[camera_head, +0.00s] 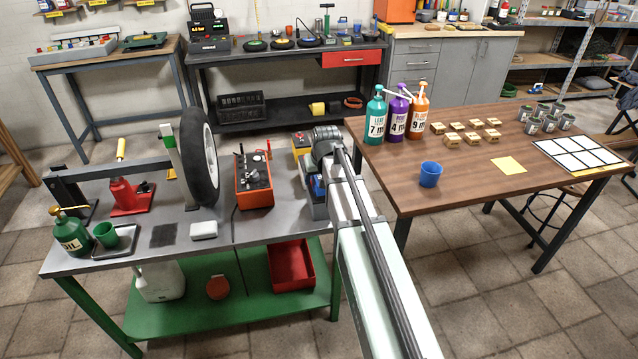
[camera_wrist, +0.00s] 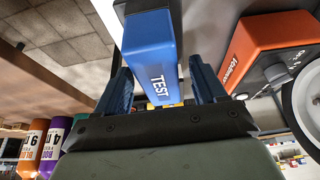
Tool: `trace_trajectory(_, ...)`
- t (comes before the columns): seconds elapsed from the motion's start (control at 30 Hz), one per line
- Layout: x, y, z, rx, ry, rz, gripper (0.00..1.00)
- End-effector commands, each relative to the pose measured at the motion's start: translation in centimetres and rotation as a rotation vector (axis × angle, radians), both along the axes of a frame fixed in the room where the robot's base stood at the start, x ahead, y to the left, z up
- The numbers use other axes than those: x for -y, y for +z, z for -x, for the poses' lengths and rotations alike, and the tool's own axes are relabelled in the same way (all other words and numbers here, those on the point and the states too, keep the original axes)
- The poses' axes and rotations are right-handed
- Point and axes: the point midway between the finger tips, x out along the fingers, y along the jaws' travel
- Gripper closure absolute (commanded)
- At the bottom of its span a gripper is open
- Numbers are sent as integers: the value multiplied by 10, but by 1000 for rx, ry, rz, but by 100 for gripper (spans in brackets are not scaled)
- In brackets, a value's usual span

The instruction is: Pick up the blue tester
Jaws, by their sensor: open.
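The blue tester (camera_wrist: 150,45) is a blue block marked TEST, seen large in the wrist view. In the head view only a small blue part of the tester (camera_head: 318,187) shows at the right end of the grey workbench, partly covered by my arm. My gripper (camera_wrist: 159,64) is open in the wrist view, with one dark finger on each side of the tester. A narrow gap shows beside the tester's right side; contact on its left side is unclear. In the head view my fingers are hidden by my own arm.
An orange control box (camera_head: 254,178) and an upright wheel (camera_head: 200,158) stand left of the tester on the bench (camera_head: 270,222). A yellow box (camera_head: 301,144) sits just behind. Right of my arm, a wooden table (camera_head: 450,190) bears bottles and a blue mug (camera_head: 430,174).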

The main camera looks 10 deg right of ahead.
Motion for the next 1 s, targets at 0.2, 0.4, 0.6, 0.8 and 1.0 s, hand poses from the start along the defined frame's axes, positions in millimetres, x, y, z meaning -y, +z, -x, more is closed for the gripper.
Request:
trace_trajectory(0.2, 0, 0, 0, 0, 0, 0, 30)
trace_trajectory(0.4, 0, -3, 0, 0, 0, 0, 30)
trace_trajectory(0.6, 0, -4, 0, 0, 0, 0, 30)
trace_trajectory(0.8, 0, -5, 0, 0, 0, 0, 30)
trace_trajectory(1.0, 0, -5, 0, 0, 0, 0, 43)
